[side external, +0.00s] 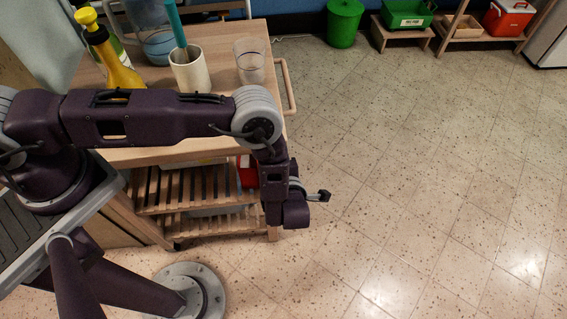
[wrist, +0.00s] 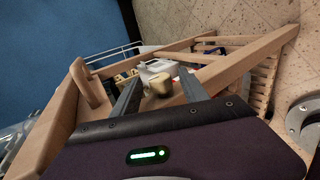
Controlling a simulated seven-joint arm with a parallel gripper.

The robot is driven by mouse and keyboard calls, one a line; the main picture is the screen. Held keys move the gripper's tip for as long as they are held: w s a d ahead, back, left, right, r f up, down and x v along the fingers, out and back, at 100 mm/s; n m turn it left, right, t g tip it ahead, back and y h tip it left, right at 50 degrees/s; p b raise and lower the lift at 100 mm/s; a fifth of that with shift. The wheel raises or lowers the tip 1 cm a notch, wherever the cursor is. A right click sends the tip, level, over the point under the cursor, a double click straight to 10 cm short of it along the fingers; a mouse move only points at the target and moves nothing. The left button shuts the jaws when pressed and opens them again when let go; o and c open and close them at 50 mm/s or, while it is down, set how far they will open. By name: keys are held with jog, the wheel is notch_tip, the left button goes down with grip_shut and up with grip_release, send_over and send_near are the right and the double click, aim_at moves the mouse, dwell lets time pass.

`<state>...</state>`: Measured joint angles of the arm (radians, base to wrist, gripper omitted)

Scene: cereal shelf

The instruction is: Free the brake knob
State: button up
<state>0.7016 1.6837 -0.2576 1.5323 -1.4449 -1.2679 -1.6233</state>
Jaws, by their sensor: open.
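A wooden cart (side external: 263,30) with slatted lower shelves stands under and behind my arm; it also shows in the wrist view (wrist: 235,75). My gripper (side external: 322,195) is beside the cart's right end, below the level of its top. In the wrist view my gripper (wrist: 160,77) has its two dark fingers apart, with nothing held. No brake knob can be made out in the side view.
On the cart top stand a yellow bottle (side external: 118,68), a white cup (side external: 189,70) with a teal item, a clear glass (side external: 249,62) and a jug. A wooden handle (side external: 286,86) sticks out at the right. The speckled floor (side external: 430,170) to the right is clear.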

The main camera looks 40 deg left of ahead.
grip_shut()
jog(key=shift+f+t+y, duration=0.1)
jog(key=shift+t+y, duration=0.4)
jog(key=shift+s, duration=0.1)
grip_release()
jog(key=v, duration=0.7)
jog(key=shift+d, duration=0.1)
